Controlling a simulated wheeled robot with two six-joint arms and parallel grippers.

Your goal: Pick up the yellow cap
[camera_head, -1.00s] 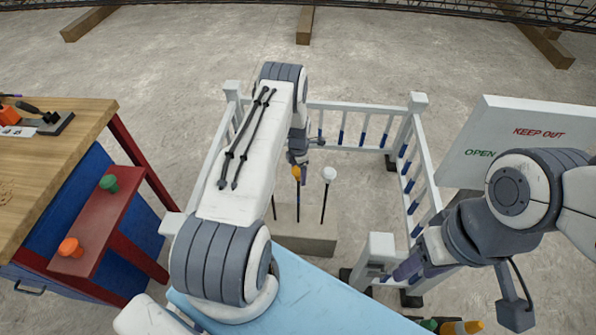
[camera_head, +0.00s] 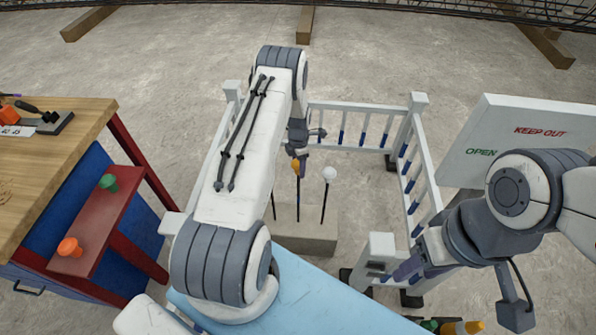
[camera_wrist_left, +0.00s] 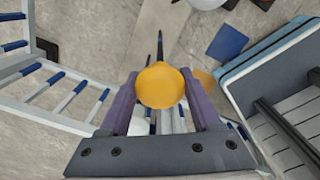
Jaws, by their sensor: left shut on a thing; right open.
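The yellow cap (camera_head: 295,167) is at the top end of a dark upright rebar in the middle of the head view. My left gripper (camera_head: 302,163) is shut on it. In the left wrist view the round yellow cap (camera_wrist_left: 160,86) sits between the two purple fingers of my left gripper (camera_wrist_left: 160,100), with the dark rod beyond it. I cannot tell whether the cap is still seated on the rod. My right gripper (camera_head: 400,272) is open and empty near the white post at the lower right.
A white cap (camera_head: 329,174) tops a neighbouring rebar on the concrete block (camera_head: 312,240). A white railing (camera_head: 360,108) surrounds them. A red shelf (camera_head: 92,215) holds a green cap (camera_head: 107,182) and an orange cap (camera_head: 70,247). A KEEP OUT sign (camera_head: 530,135) stands right.

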